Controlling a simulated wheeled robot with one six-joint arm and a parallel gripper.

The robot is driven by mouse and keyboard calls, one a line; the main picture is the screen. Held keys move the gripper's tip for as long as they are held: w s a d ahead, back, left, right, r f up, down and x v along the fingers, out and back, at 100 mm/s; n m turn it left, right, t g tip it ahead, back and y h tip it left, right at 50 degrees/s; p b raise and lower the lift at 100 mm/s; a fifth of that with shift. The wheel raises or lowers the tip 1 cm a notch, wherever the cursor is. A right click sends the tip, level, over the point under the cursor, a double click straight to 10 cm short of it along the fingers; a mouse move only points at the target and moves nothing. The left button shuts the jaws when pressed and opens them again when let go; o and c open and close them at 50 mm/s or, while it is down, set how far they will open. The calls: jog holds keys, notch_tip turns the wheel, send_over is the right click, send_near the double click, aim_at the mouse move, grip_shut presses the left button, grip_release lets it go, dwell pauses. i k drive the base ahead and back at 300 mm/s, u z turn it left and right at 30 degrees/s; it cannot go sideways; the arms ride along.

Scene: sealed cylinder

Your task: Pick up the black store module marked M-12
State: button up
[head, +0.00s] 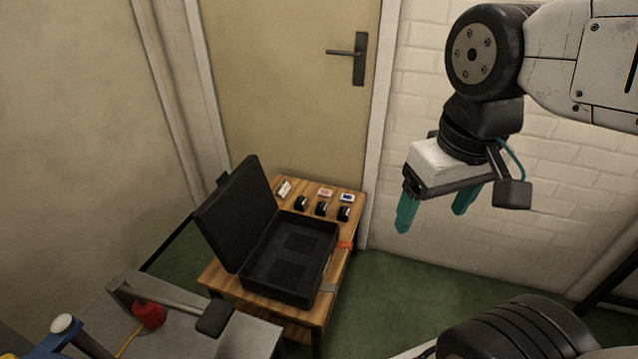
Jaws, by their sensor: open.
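Three small black modules stand in a row near the back edge of a wooden table, behind an open black case: a left one (302,204), a middle one (321,209) and a right one (344,213). Each has a pale label, but the markings are too small to read, so I cannot tell which is M-12. My gripper (435,208), with teal fingers, is open and empty. It hangs in the air to the right of the table in the picture, apart from the modules.
The open black case (328,246) fills much of the wooden table (216,273), its lid (236,212) raised on the left. Small cards (326,192) lie behind the modules. A grey bench (180,335) with a red object (149,314) stands front left. A door (290,90) is behind.

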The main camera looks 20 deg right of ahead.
aim_at(344, 213)
jog(key=z, duration=0.45)
jog(key=k, duration=0.5)
jog(key=z, duration=1)
jog(key=i, duration=1.05)
jog(key=u, duration=1.05)
jog(key=i, duration=0.7)
jog(key=u, duration=0.6)
